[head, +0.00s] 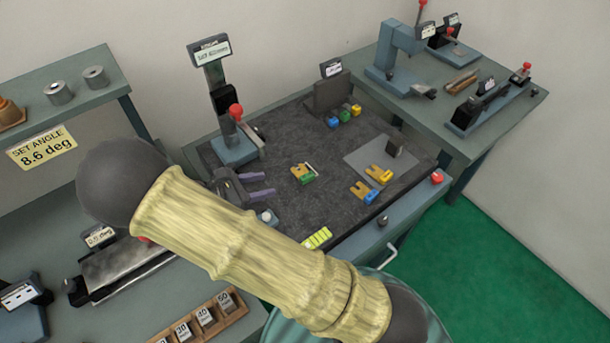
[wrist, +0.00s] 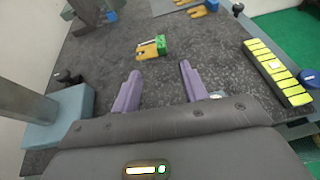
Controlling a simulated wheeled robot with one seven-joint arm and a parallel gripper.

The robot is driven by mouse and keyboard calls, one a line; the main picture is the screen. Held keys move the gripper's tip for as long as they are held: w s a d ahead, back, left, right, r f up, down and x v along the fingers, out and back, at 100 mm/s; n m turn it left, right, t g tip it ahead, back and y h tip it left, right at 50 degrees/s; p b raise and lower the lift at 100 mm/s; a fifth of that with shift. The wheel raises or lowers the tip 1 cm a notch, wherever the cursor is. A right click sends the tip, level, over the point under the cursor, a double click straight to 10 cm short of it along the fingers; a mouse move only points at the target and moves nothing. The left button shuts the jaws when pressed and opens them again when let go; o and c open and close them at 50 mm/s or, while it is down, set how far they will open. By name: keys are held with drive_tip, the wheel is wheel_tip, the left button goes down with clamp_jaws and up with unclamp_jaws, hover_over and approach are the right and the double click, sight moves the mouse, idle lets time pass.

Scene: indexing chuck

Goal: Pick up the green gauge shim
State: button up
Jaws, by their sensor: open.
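The green gauge shim (head: 307,178) lies on the dark mat near the middle of the bench, an orange forked piece with a green block at one end. In the wrist view the shim (wrist: 160,45) lies beyond the fingertips, its green end to the right. My gripper (head: 268,184) is left of the shim in the head view. Its two purple fingers (wrist: 160,72) are spread, with only bare mat between them. The fingers do not touch the shim.
A press with a red knob (head: 236,112) stands behind my gripper. A yellow segmented strip (wrist: 278,72) lies at right in the wrist view. The mat around the shim is clear.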

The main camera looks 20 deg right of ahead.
drive_tip(key=p, duration=0.1)
approach(310, 174)
drive_tip(key=x, duration=0.3)
drive_tip(key=shift+w+d+f, duration=0.2)
drive_tip(key=shift+f, duration=0.2)
drive_tip(key=x, duration=0.1)
drive_tip(key=p+x, duration=0.1)
drive_tip(key=x, duration=0.1)
drive_tip(key=p+x, duration=0.1)
drive_tip(key=x, duration=0.1)
drive_tip(key=shift+s+d+r, duration=0.1)
drive_tip(key=shift+d+r, duration=0.15)
clamp_jaws()
